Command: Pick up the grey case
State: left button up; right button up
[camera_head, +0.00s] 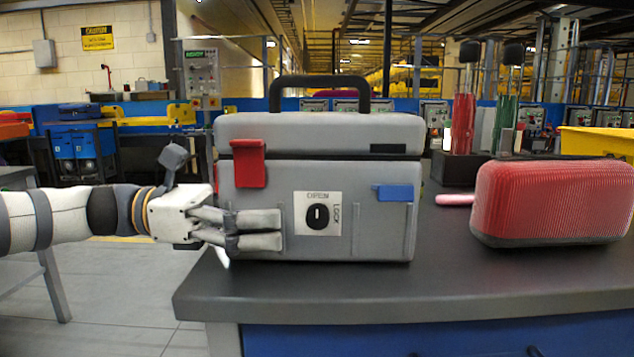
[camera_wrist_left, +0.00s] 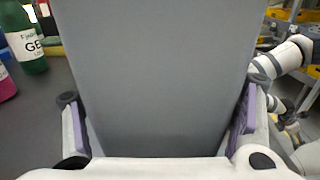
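The grey case (camera_head: 275,175) stands upright at the left end of the dark table, with a dark handle on top, red and blue latches and an OPEN/LOCK dial on its front. In the left wrist view the case's grey side (camera_wrist_left: 165,70) fills the middle. The purple-padded fingers of my left gripper (camera_wrist_left: 160,122) lie along both its edges and appear shut on it.
A red ribbed case (camera_head: 555,203) and a pink item (camera_head: 455,199) lie right of the grey case. Behind stand a dark holder with red and green rods (camera_head: 463,168) and a yellow bin (camera_head: 597,143). A green bottle (camera_wrist_left: 25,42) shows in the left wrist view. The table front is clear.

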aim_at(263, 145)
pick_arm(q)
jog(key=shift+r, duration=0.1)
jog(key=shift+c, duration=1.2)
jog(key=shift+r, duration=0.1)
jog(key=shift+r, duration=0.3)
notch_tip(263, 145, up, 2)
jog(key=shift+r+p, duration=0.25)
jog(key=shift+p, duration=0.2)
jog(key=s+r+p, duration=0.1)
jog(key=s+r, duration=0.3)
jog(key=r, duration=0.1)
jog(key=shift+s+d+r+p, duration=0.2)
jog(key=shift+s+r+p, duration=0.1)
jog(key=shift+p, duration=0.05)
jog(key=s+r, duration=0.1)
jog(key=s, duration=0.2)
jog(key=s+r+p, duration=0.1)
jog(key=s, duration=0.2)
jog(key=s+d+r+p, duration=0.1)
jog(key=s+r, duration=0.1)
jog(key=s, duration=0.1)
jog(key=shift+s, duration=0.2)
